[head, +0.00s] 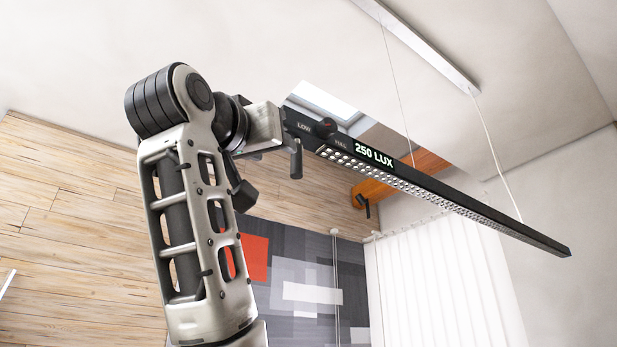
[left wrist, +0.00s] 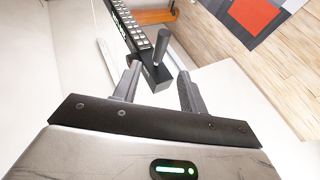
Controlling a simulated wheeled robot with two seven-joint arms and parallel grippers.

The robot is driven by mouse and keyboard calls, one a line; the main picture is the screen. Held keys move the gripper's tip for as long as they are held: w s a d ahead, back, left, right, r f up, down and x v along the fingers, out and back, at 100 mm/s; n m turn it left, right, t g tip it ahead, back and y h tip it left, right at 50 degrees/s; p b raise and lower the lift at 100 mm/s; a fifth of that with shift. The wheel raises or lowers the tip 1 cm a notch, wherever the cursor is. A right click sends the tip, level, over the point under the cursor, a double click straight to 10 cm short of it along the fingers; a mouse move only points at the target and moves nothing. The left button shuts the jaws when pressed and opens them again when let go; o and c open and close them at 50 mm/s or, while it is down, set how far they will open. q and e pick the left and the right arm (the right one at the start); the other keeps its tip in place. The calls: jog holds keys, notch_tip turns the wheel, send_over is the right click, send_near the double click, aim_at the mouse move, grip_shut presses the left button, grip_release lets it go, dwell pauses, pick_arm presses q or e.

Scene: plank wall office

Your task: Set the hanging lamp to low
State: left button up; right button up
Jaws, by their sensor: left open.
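The hanging lamp (head: 470,205) is a long dark bar, tilted in the head view, with rows of small lights underneath. Its lit green display (head: 374,155) reads 250 LUX. A dark round knob (head: 326,128) sits near its left end, beside the word LOW and a second, less legible label. My left gripper (head: 296,150) is at that left end, open and empty. In the left wrist view, the lamp's end (left wrist: 155,80) and a dark upright handle (left wrist: 162,50) show between the open fingers (left wrist: 158,70). Contact cannot be told. My right gripper is out of view.
Thin cables run from a white ceiling mount (head: 425,45) down to the lamp. Behind are a plank wall (head: 70,230), a grey patterned panel with a red patch (head: 300,275), and white blinds (head: 445,285). The space below the lamp looks clear.

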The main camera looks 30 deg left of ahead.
aim_at(294, 158)
pick_arm(q)
jog(key=p+x, duration=0.1)
jog(key=x, duration=0.1)
jog(key=p+x, duration=0.1)
jog(key=x, duration=0.2)
jog(key=shift+a+r, duration=0.1)
jog(key=shift+r, duration=0.3)
jog(key=p+x, duration=0.4)
jog(key=x, duration=0.3)
jog(key=shift+w+a, duration=0.1)
jog(key=shift+w, duration=0.15)
jog(key=shift+w+a+r, duration=0.1)
jog(key=shift+w, duration=0.45)
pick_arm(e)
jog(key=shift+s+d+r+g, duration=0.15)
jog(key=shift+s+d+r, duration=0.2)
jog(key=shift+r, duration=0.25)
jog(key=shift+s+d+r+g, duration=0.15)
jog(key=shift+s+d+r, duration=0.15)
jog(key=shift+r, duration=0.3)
